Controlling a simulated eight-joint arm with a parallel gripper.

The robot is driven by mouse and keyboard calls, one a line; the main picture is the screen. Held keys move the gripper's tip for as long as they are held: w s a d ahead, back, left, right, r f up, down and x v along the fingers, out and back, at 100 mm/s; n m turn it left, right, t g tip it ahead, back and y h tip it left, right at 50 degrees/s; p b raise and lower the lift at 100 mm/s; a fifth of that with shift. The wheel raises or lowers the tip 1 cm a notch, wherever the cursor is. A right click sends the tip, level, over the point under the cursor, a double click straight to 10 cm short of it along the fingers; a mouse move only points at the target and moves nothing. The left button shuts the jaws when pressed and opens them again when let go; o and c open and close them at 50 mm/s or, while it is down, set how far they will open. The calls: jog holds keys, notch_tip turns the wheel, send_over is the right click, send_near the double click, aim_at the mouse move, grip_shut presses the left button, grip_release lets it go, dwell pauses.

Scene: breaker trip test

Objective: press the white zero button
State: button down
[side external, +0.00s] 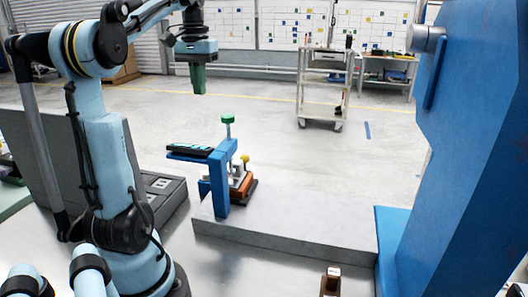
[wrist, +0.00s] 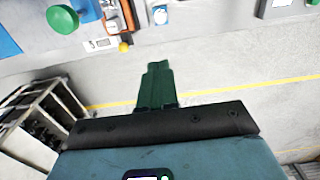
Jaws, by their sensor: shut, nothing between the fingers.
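My gripper (side external: 198,80) has green fingers that are shut and empty. It hangs in the air, pointing down, above and left of a blue fixture (side external: 220,178) with a green knob (side external: 228,119). In the wrist view the shut fingers (wrist: 157,68) point toward the top of the picture. I cannot make out a white zero button for certain in either view. The wrist view shows a small white device (wrist: 100,45) beside a yellow knob (wrist: 125,47), and a white part with a bluish face (wrist: 160,15) at the top edge. Their markings are too small to read.
A raised grey slab (side external: 300,222) carries the blue fixture, with an orange-based device (side external: 241,190) beside it. A large blue machine (side external: 465,150) stands at the right. A grey box (side external: 165,190) lies near my base. A wheeled cart (side external: 325,85) stands behind on open floor.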

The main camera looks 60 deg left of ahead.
notch_tip(320, 180, down, 9)
jog(key=shift+r, duration=0.2)
jog(key=shift+f, duration=0.1)
notch_tip(320, 180, down, 14)
jog(key=shift+r, duration=0.1)
dwell(0.8)
dwell(0.4)
jog(key=shift+f, duration=1)
notch_tip(320, 180, up, 15)
dwell(0.7)
